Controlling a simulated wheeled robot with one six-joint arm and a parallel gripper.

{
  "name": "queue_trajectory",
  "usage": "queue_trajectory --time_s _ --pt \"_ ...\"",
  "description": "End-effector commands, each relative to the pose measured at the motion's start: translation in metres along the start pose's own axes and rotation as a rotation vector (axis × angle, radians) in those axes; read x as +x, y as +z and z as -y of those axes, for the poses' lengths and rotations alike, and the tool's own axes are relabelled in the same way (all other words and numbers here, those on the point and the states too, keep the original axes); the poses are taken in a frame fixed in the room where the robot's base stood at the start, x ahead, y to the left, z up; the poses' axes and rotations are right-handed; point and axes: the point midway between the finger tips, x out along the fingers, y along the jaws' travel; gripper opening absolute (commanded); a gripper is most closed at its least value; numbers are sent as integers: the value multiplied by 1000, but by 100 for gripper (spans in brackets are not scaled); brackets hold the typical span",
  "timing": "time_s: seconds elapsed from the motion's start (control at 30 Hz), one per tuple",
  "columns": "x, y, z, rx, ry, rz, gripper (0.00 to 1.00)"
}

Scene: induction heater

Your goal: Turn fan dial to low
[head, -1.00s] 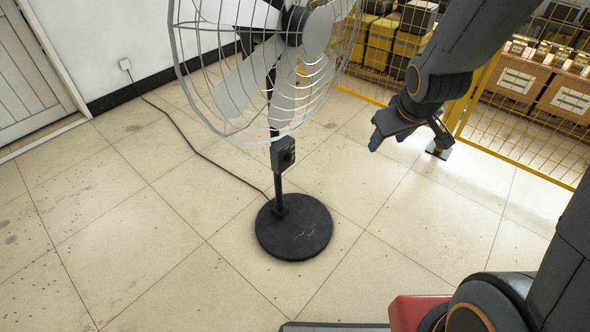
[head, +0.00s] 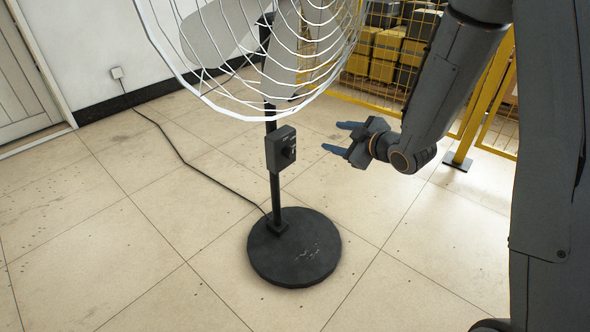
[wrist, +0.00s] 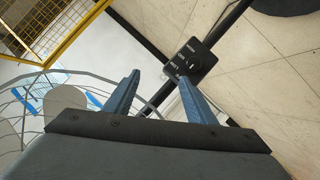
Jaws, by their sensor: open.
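The fan dial (head: 289,153) is a dark round knob on the right face of a black control box (head: 277,149) on the fan's pole. In the wrist view the control box (wrist: 192,58) shows beyond my fingertips, with small white marks around the dial (wrist: 192,65). I cannot read the dial's setting. My gripper (head: 336,137) is open and empty, to the right of the box and apart from it, its blue fingers pointing left toward the dial. In the wrist view my gripper (wrist: 160,88) shows both fingers spread.
The fan's white wire cage (head: 255,60) hangs just above the box and my gripper. The round black base (head: 294,250) stands on the tiled floor. A cord (head: 180,150) runs to a wall outlet (head: 117,73). A yellow fence (head: 480,95) stands behind my arm. Floor in front is clear.

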Motion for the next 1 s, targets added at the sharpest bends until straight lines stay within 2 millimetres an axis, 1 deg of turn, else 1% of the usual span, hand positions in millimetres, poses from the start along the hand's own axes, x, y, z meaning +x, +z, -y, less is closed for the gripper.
queue_trajectory --time_s 0.03,0.2,0.3,0.4,0.5,0.67,0.77,0.87,1.0 --pt "18 14 13 -20 -3 -43 50" --pt "52 28 42 -90 -5 -203 50" --pt "67 35 57 -122 -2 -293 50" --pt "78 41 71 -146 1 -371 50" --pt "84 45 80 -161 6 -430 50" --pt "88 46 88 -175 11 -483 50" --pt "92 43 90 -178 11 -494 50" --pt "102 38 89 -179 12 -496 50" --pt "122 27 91 -179 11 -495 50"
